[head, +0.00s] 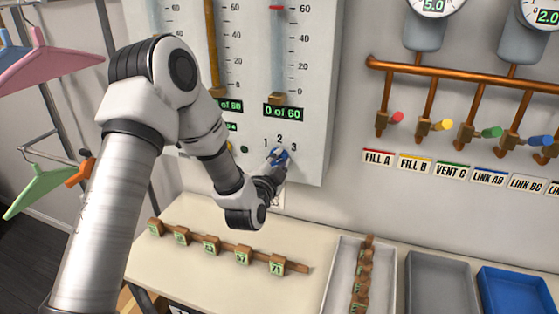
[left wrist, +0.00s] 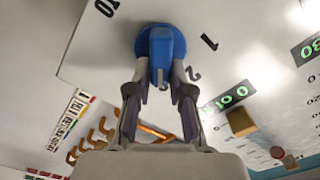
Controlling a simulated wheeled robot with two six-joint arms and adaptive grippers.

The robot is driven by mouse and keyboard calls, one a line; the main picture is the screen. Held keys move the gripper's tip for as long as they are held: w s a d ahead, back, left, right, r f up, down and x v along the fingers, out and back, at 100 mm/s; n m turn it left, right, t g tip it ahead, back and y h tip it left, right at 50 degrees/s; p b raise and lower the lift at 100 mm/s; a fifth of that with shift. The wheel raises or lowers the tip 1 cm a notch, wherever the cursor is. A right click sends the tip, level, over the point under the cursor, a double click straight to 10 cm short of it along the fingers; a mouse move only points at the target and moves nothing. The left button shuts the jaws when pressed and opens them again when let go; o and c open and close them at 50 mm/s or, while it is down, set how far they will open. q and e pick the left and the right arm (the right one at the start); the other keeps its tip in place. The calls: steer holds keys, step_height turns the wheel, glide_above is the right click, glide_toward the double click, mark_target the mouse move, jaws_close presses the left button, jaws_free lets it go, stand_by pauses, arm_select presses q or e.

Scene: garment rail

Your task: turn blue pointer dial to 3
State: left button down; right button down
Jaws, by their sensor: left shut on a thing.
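The blue pointer dial (head: 280,156) sits on the pale panel, below the printed numbers 1, 2 and 3. My left gripper (head: 274,166) is at the dial, shut on its raised bar. In the left wrist view the dial (left wrist: 142,38) is a round blue disc, with one finger of my left gripper (left wrist: 160,84) on each side of the bar. The bar's near end lies between the fingers, turned past the 2. The 3 is hidden in that view, so I cannot tell exactly where the pointer stands. My right gripper is not in view.
Gauge columns with green displays (head: 283,112) rise above the dial. A table (head: 205,268) below holds a rack of numbered tags (head: 242,256). A white tray (head: 337,268), a grey bin (head: 440,290) and a blue bin (head: 515,290) stand to the right, under copper pipes (head: 450,75) with coloured valves.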

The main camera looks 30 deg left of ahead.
arm_select(q)
steer(key=shift+r, duration=0.1)
steer(key=c, duration=1.1)
jaws_free()
steer(key=shift+o, duration=0.3)
steer(key=shift+w+a, duration=0.1)
steer(key=shift+w, duration=0.05)
steer(key=v, duration=0.7)
steer(key=shift+s, duration=0.25)
